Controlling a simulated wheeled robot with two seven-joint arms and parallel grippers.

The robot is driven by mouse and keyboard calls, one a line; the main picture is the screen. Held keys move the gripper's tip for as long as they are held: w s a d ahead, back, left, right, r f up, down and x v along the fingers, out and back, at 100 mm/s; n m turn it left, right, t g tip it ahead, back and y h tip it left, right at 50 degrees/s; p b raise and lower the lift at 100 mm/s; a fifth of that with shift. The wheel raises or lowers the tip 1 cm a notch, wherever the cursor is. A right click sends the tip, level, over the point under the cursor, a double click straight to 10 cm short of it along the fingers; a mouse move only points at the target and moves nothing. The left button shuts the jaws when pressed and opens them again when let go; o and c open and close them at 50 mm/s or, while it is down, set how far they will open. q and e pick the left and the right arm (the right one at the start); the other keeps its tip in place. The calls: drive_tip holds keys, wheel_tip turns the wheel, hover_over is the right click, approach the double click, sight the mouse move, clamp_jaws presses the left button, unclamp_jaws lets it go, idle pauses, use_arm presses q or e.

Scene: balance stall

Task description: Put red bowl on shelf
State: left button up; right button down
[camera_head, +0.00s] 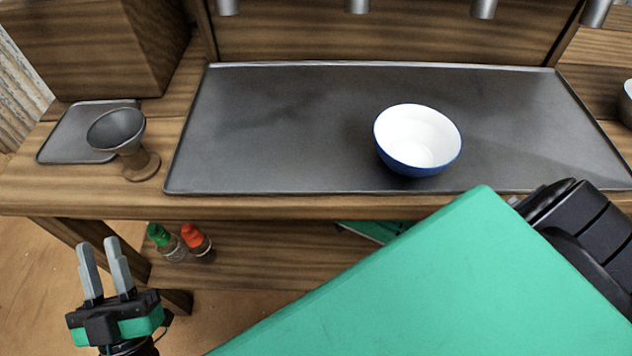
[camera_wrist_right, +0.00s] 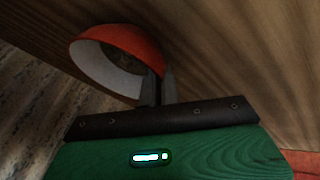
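The red bowl (camera_wrist_right: 138,42) shows in the right wrist view, orange-red outside and pale inside; it is not visible in the head view. My right gripper (camera_wrist_right: 158,78) has one finger inside the bowl and one outside, close together on its rim. The bowl is tilted. A wooden lower shelf (camera_head: 245,262) runs under the counter in the head view. My left gripper (camera_head: 98,242) is open and empty, pointing up at the lower left, apart from the counter. The right gripper is hidden in the head view.
A blue bowl (camera_head: 416,160), white inside, stands on the grey tray (camera_head: 280,120). A goblet (camera_head: 125,140) stands at the left beside a small tray (camera_head: 62,140). A green-capped bottle (camera_head: 165,242) and a red-capped bottle (camera_head: 196,241) stand on the lower shelf. My arm covers the lower right.

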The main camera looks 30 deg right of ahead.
use_arm(q)
drive_tip(key=shift+f, duration=0.1)
use_arm(e)
drive_tip(key=c, duration=1.6)
unclamp_jaws()
drive_tip(key=shift+f, duration=0.1)
drive_tip(key=shift+c, duration=0.2)
